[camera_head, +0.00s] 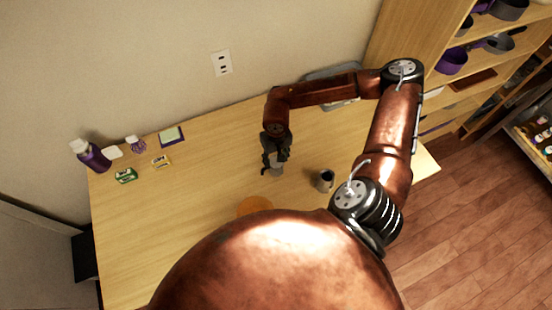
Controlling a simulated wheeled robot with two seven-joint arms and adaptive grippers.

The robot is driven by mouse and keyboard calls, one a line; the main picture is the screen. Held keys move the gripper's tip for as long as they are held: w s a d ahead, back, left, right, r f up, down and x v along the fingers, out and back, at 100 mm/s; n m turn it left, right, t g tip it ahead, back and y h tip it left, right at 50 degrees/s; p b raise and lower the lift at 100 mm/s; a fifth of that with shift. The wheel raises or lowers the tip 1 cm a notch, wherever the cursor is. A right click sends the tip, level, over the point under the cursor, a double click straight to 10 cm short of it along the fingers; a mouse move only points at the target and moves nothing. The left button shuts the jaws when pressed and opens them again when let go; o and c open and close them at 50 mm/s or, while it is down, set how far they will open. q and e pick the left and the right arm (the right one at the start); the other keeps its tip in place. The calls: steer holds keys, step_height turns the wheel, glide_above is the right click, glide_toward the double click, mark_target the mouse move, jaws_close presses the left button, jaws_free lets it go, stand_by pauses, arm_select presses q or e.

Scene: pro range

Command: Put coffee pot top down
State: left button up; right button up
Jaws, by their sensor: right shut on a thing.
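My right gripper (276,153) points down over the middle of the table. It is shut on a small grey metallic piece, which looks like the coffee pot top (275,169). The fingers hide its upper part, and I cannot tell whether its lower end touches the table. A small grey pot-like vessel with a dark opening (325,181), perhaps the coffee pot's lower part, stands upright on the table to the right of the gripper and apart from it. My left gripper is not in view.
The wooden table (150,225) is clear left of the gripper. A purple bottle (92,156), a green packet (126,176), a yellow packet (162,161) and a notepad (171,136) are at left. An orange disc (254,206) is partly hidden by my body. A grey tray lies behind my arm.

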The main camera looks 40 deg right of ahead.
steer(key=o, duration=1.1)
step_height(320, 180, up, 12)
steer(key=shift+a+r, duration=0.1)
